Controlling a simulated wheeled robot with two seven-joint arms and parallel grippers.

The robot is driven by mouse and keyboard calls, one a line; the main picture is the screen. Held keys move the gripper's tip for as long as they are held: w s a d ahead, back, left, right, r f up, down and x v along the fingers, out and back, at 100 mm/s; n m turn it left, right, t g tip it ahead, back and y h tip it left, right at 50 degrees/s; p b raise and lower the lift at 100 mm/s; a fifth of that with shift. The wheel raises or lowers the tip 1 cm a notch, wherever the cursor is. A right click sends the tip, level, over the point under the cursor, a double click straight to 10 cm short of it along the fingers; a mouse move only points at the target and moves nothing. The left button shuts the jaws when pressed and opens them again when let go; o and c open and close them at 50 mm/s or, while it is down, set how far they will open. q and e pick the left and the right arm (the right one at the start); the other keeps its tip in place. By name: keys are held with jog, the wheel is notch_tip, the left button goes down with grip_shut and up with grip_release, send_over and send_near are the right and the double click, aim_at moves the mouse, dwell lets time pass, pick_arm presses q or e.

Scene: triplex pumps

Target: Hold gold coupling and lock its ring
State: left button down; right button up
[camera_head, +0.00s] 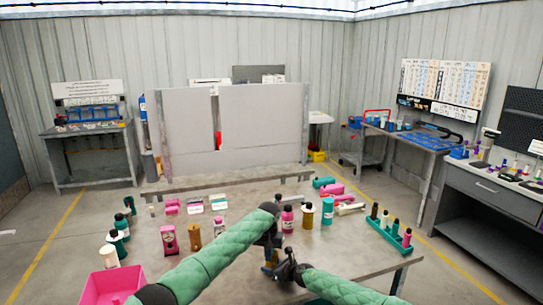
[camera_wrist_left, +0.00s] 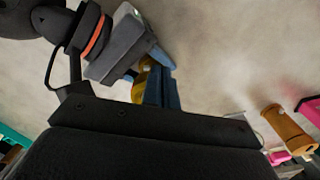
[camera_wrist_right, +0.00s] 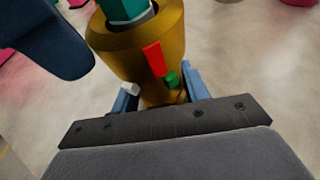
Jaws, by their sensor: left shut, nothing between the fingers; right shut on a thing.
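The gold coupling (camera_wrist_right: 136,48) fills the middle of the right wrist view. It has a red mark, a green tab, a small white piece beside it and a teal part in its top opening. My right gripper (camera_wrist_right: 153,90) is shut on its lower body; it also shows in the head view (camera_head: 291,272). A bit of the coupling shows in the left wrist view (camera_wrist_left: 146,72), mostly hidden. My left gripper (camera_wrist_left: 158,88) is shut and empty close beside the coupling; in the head view it is at the table's front (camera_head: 270,267). I cannot tell whether it touches the coupling.
The grey table (camera_head: 240,280) carries several bottles and pump parts, including a gold bottle (camera_head: 307,217) and a brown cylinder (camera_head: 193,237). A pink bin (camera_head: 110,285) stands front left. A green rack (camera_head: 390,236) stands at the right. Bare table lies around the grippers.

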pick_arm(q)
jog(key=shift+w+d, duration=0.1)
jog(key=shift+w, duration=0.1)
dwell(0.3)
jog(key=shift+d, duration=0.4)
dwell(0.4)
jog(key=shift+s, duration=0.15)
dwell(0.4)
notch_tip(320, 180, up, 6)
jog(key=shift+s+a, duration=0.15)
jog(key=shift+s, duration=0.15)
dwell(0.5)
